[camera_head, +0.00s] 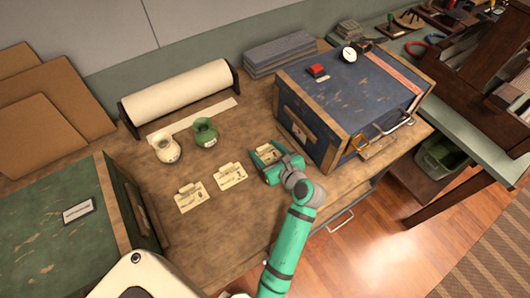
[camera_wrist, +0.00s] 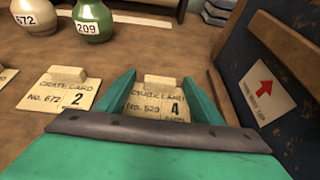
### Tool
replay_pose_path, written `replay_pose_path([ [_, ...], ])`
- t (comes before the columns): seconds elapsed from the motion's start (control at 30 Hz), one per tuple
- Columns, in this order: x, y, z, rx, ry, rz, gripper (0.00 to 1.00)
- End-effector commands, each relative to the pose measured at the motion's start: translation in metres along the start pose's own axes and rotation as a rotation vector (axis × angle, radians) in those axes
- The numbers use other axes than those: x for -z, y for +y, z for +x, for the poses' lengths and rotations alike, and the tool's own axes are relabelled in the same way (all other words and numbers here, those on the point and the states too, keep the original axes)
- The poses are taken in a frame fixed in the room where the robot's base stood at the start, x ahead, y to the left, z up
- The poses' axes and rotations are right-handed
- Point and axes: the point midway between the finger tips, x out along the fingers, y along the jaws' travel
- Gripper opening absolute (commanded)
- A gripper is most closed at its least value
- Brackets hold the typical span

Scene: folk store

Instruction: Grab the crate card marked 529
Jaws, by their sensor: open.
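The crate card marked 529 (camera_wrist: 156,100) is a cream card with a raised tab and a large 4, lying on the wooden bench. In the wrist view it lies between the two fingers of my gripper (camera_wrist: 158,92), which are open on either side of it. In the head view the card (camera_head: 265,153) shows at my gripper (camera_head: 268,157), partly hidden by it. A second card marked 672 (camera_wrist: 62,90), with a large 2, lies to the left. It also shows in the head view (camera_head: 230,176), with another card (camera_head: 191,197) further left.
The blue crate (camera_head: 345,100) stands close on the right of my gripper. A cream vase marked 672 (camera_head: 165,147) and a green vase marked 209 (camera_head: 205,133) stand behind the cards. A paper roll (camera_head: 178,92) lies at the back. The front bench surface is clear.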

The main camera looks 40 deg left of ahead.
Motion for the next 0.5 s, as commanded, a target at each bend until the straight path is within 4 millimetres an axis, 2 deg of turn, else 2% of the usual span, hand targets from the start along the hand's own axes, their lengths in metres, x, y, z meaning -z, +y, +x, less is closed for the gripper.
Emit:
replay_pose_path([
  [0.17, -0.0001, 0.0000, 0.0004, 0.000, 0.000, 0.000, 0.61],
  [0.2, -0.0001, 0.0000, 0.0003, 0.000, 0.000, 0.000, 0.59],
  [0.37, -0.0001, -0.0001, 0.0002, 0.001, 0.000, 0.000, 0.20],
  [0.4, -0.0001, 0.0000, 0.0001, 0.001, 0.000, 0.000, 0.17],
  [0.5, -0.0001, -0.0001, 0.0001, 0.001, 0.000, 0.000, 0.17],
])
